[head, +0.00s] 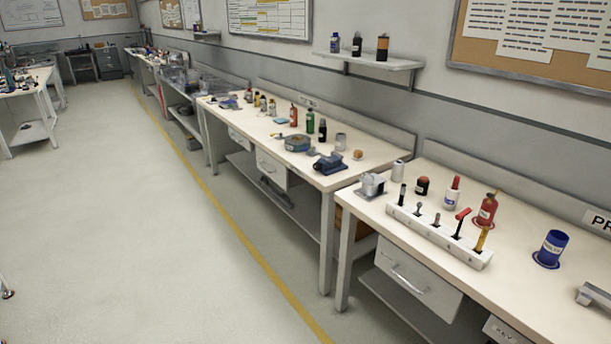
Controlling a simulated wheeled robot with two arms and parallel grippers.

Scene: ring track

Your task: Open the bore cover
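I cannot make out a bore cover in the head view. Neither of my grippers shows clearly in this view. A grey metal piece (595,297) lies at the right edge on the near workbench, cut off by the picture edge, and I cannot tell what it is. A small open metal box (372,186) stands at the left end of the same bench.
The floor (150,240) at left is clear.

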